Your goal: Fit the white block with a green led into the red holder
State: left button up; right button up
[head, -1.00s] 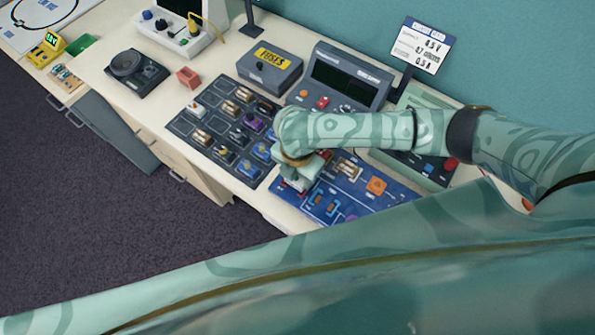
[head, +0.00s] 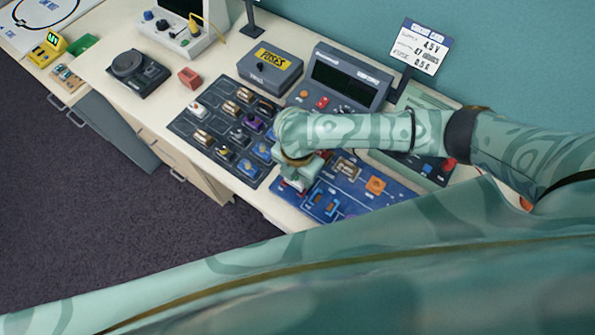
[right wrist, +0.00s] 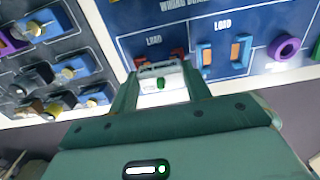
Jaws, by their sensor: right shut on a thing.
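My right gripper (head: 297,176) is over the near left part of the blue wiring board. In the right wrist view its two fingers (right wrist: 160,92) are shut on the white block (right wrist: 152,84), with the green led (right wrist: 161,85) showing at its right. The red holder (right wrist: 178,54) shows just behind the block, under a "LOAD" label. It also shows in the head view, in part, below the gripper (head: 291,186). The block covers most of the holder, so I cannot tell whether it sits inside or above it. My left gripper is not in view.
The blue wiring board (head: 392,203) carries blue holders (head: 322,203) and an orange part (head: 376,185). A dark parts tray (head: 185,127) with several components lies to the left. A grey meter (head: 345,78) and a FUSES box (head: 270,73) stand behind.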

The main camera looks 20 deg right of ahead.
jog(key=shift+f, duration=0.6)
dwell(0.6)
jog(key=o, duration=1.5)
jog(key=shift+o, duration=0.2)
notch_tip(320, 180, up, 8)
jog(key=p, duration=0.9)
jog(key=shift+r, duration=0.1)
jog(key=shift+s, duration=0.1)
